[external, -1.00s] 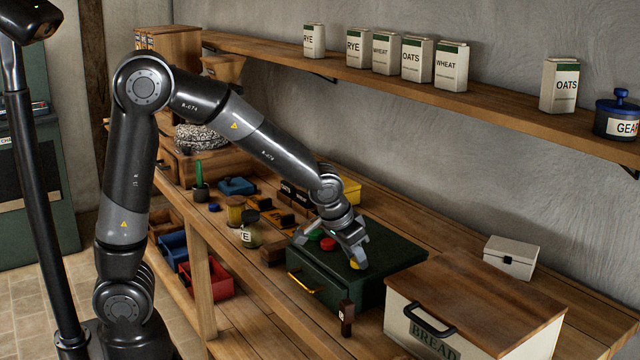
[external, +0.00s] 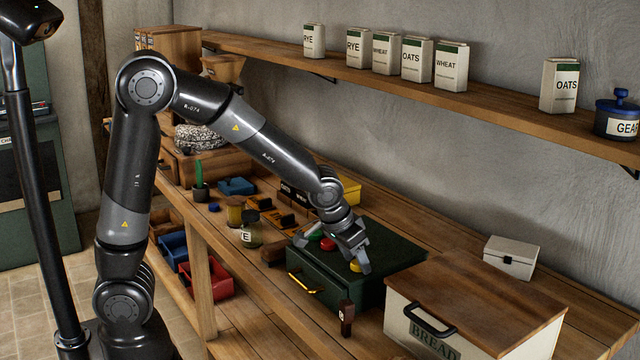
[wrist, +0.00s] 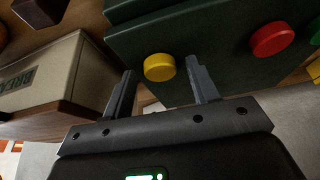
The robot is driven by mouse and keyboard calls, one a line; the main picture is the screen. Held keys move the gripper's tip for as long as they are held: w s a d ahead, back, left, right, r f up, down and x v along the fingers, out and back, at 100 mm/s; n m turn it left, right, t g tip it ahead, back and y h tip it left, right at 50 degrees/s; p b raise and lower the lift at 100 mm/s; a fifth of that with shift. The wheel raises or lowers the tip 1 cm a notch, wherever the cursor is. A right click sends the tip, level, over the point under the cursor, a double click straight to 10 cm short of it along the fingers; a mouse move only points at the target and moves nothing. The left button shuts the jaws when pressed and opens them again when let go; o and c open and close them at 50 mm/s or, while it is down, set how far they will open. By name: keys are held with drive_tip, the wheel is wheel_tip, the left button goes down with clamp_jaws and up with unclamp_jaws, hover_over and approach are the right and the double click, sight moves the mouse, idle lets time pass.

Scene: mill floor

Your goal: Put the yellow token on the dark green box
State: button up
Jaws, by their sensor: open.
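The yellow token (external: 356,266) lies flat on top of the dark green box (external: 396,254), near its front right part. In the wrist view the yellow token (wrist: 159,67) sits between and just beyond the tips of my open gripper (wrist: 160,75). The dark green box (wrist: 215,55) fills the upper middle of that view. In the external view my gripper (external: 345,265) is low over the box, its fingers on either side of the token. Whether the fingers touch the token or the box top cannot be told.
A red token (external: 327,244) and a green token (external: 315,233) lie on the same box. A cream bread bin (external: 470,310) with a wooden lid stands at right. A small dark block (external: 346,317) stands before the box. Jars and blocks crowd the bench to the left.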

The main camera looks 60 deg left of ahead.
drive_tip(key=v, duration=1.2)
drive_tip(key=s+a+r, duration=0.1)
drive_tip(key=s+a, duration=0.4)
drive_tip(key=s, duration=0.5)
drive_tip(key=s+a+r, duration=0.1)
drive_tip(key=s+a, duration=0.4)
drive_tip(key=s, duration=0.5)
drive_tip(key=shift+a+r+n+t, duration=0.3)
drive_tip(key=shift+a+r+t, duration=0.05)
drive_tip(key=shift+a+t, duration=0.05)
